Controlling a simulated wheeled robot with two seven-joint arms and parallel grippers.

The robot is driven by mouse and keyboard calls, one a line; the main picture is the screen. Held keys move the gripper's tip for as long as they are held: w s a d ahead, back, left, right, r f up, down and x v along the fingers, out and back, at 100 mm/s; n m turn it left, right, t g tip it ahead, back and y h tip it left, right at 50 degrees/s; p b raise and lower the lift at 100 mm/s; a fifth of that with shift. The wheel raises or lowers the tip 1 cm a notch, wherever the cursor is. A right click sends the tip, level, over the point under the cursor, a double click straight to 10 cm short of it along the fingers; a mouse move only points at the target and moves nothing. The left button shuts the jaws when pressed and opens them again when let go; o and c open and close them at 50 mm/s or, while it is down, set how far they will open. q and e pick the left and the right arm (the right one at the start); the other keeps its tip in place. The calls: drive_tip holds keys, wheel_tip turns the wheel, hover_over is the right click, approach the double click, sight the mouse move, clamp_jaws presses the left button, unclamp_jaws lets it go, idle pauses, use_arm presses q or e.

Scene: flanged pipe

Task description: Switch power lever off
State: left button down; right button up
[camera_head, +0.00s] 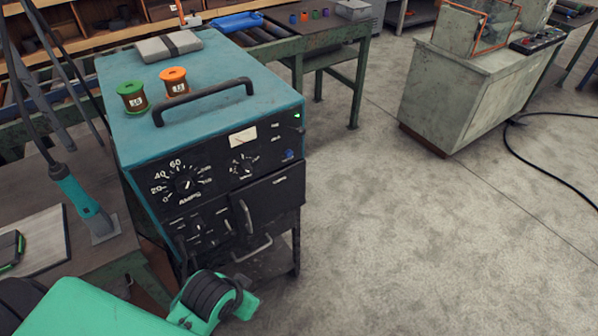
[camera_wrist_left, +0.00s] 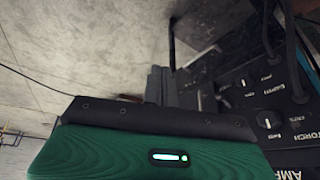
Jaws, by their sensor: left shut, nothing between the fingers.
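The teal-topped power unit (camera_head: 215,65) stands left of centre in the head view, its black front panel (camera_head: 240,175) facing me. The panel has an amps dial (camera_head: 187,183), a smaller dial (camera_head: 242,165) and a small green light (camera_head: 297,116). My left wrist (camera_head: 210,297) is below the front panel. In the left wrist view my left gripper (camera_wrist_left: 160,85) is shut and empty, with the black panel (camera_wrist_left: 260,100) to its right. My right gripper is not in view.
Orange (camera_head: 174,80) and green (camera_head: 131,95) spools and a black carrying handle (camera_head: 205,100) are on the unit's top. A teal torch (camera_head: 80,195) stands at left. A grey cabinet (camera_head: 470,85) is at back right. The floor between is clear.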

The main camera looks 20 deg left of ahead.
use_arm(q)
drive_tip(key=w+r+m+t+h, duration=0.1)
drive_tip(key=w+r+m+t, duration=0.1)
drive_tip(key=w+r, duration=0.5)
drive_tip(key=w+r+m+t+h, duration=0.2)
drive_tip(key=w+r, duration=0.6)
drive_tip(key=r, duration=0.7)
drive_tip(key=w+r+m+t+h, duration=0.2)
drive_tip(key=w+r, duration=0.5)
drive_tip(key=r, duration=0.4)
drive_tip(key=m+t, duration=0.1)
drive_tip(key=m, duration=0.1)
drive_tip(key=shift+w+d+m+t, duration=0.2)
drive_tip(key=shift+m+t, duration=0.1)
drive_tip(key=shift+t, duration=0.1)
drive_tip(key=shift+w+r, duration=0.1)
drive_tip(key=p, duration=0.3)
hover_over(294, 130)
drive_tip(key=s+d, duration=0.4)
drive_tip(key=d, duration=0.1)
wheel_tip(294, 130, down, 4)
drive_tip(key=r, duration=0.1)
drive_tip(key=f, duration=0.1)
drive_tip(key=a+f, duration=0.2)
drive_tip(key=f, duration=0.1)
drive_tip(key=shift+w+a+f+p, duration=0.1)
drive_tip(key=shift+a+p, duration=0.05)
drive_tip(key=shift+p, duration=0.25)
